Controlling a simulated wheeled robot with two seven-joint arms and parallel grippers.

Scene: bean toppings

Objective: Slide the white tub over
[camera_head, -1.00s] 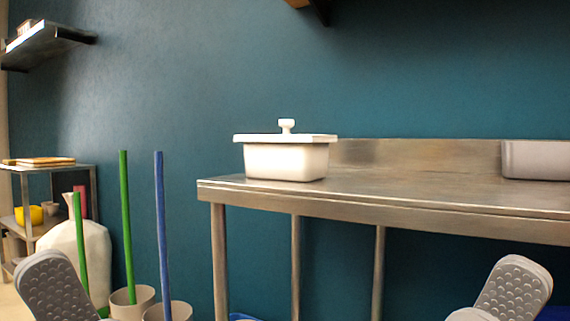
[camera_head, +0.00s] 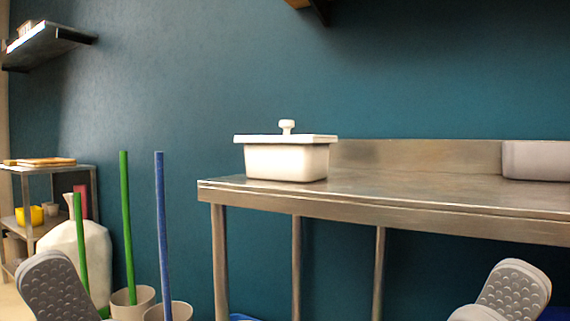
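The white tub (camera_head: 286,162) with a knobbed lid (camera_head: 287,134) stands upright at the left end of the steel table (camera_head: 400,205). The lid is on it. One grey, dimpled part of my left gripper (camera_head: 58,290) shows at the lower left corner, well away from the tub. One similar part of my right gripper (camera_head: 514,293) shows at the lower right, below the table top's level in the picture. Neither touches the tub. Only one finger of each shows, so their opening is hidden.
A grey container (camera_head: 537,160) stands at the table's right end, with bare steel between it and the tub. Green (camera_head: 126,220) and blue (camera_head: 161,230) poles rise from pots at the left. A shelf rack (camera_head: 45,168) stands further left.

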